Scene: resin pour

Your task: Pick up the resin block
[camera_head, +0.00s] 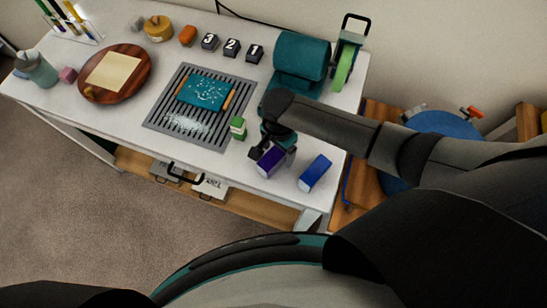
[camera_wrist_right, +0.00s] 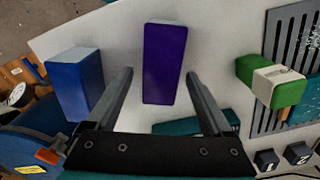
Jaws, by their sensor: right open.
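A purple block (camera_head: 270,162) stands near the front edge of the white table, and it also shows in the right wrist view (camera_wrist_right: 165,62). I cannot tell for certain which block is the resin block. My right gripper (camera_head: 273,151) is open over the purple block; in the right wrist view its fingers (camera_wrist_right: 159,74) lie on either side of the block, with gaps visible. A blue block (camera_head: 314,173) is to the right in the head view and shows left of the fingers in the wrist view (camera_wrist_right: 77,85). My left gripper is out of view.
A green and white block (camera_head: 238,128) stands just left of the purple block. A teal cylinder machine (camera_head: 302,58) stands behind my right arm. Numbered dark blocks (camera_head: 231,47) stand at the back.

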